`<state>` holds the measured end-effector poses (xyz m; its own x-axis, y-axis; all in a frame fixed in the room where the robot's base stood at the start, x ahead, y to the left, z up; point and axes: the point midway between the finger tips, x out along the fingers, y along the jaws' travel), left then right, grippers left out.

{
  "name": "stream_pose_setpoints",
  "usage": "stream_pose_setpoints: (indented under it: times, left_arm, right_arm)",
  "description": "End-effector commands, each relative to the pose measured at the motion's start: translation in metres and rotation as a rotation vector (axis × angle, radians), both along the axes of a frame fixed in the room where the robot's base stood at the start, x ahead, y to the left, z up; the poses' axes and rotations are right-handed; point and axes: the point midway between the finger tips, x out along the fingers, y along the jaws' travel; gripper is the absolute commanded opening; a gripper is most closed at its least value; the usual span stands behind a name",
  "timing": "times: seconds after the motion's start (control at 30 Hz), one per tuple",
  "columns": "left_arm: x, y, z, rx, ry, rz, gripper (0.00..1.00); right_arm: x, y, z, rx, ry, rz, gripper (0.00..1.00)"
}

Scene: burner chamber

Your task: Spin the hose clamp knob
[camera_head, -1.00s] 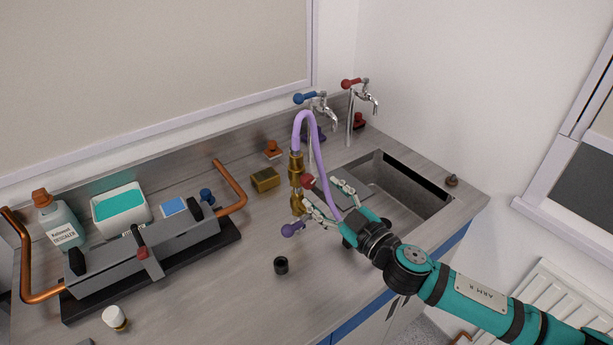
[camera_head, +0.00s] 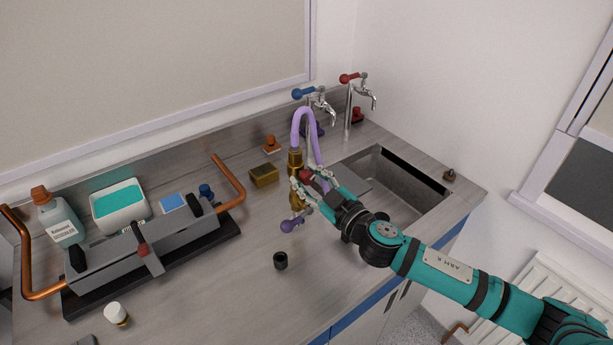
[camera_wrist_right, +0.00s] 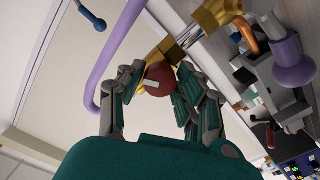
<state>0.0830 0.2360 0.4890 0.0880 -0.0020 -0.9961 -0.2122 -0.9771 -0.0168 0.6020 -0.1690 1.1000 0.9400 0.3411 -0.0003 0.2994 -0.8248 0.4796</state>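The hose clamp knob is a dark red ball (camera_head: 306,175) on the brass fitting (camera_head: 296,162) where the purple hose (camera_head: 297,127) ends. My right gripper (camera_head: 308,181) reaches in from the right, with its fingers on both sides of the knob. In the right wrist view the red knob (camera_wrist_right: 160,78), with a pale mark on it, sits between the bent fingertips (camera_wrist_right: 159,75), which appear to touch it. The brass fitting (camera_wrist_right: 205,25) shows just beyond. The fingers partly cover the knob in the head view. My left gripper is not in view.
A purple handle (camera_head: 290,225) sticks out below the fitting. Behind are taps with blue (camera_head: 298,93) and red (camera_head: 346,78) handles. The sink (camera_head: 400,188) lies right, a brass block (camera_head: 264,175) left.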

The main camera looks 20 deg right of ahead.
Motion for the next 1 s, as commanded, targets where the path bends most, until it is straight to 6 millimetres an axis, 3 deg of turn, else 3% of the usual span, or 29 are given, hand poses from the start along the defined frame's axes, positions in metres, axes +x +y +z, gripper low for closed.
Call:
stream_pose_setpoints:
  times: [0.03, 0.23, 0.53, 0.8, 1.0]
  left_arm:
    - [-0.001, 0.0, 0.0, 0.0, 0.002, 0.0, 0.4]
    - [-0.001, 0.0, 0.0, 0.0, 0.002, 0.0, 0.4]
    - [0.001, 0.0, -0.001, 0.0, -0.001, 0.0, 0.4]
    - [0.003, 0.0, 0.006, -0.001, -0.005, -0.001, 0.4]
    - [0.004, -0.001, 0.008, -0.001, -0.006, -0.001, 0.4]
  right_arm:
    - [0.0, 0.0, 0.0, 0.0, 0.0, 0.0, 0.26]
    - [0.0, 0.0, 0.0, 0.0, 0.0, 0.0, 0.0]
    - [0.0, 0.0, -0.001, 0.03, 0.011, 0.0, 0.0]
    - [-0.001, 0.001, 0.001, 0.553, 0.202, -0.003, 0.0]
    - [0.0, 0.0, 0.0, 0.664, 0.242, -0.001, 0.0]
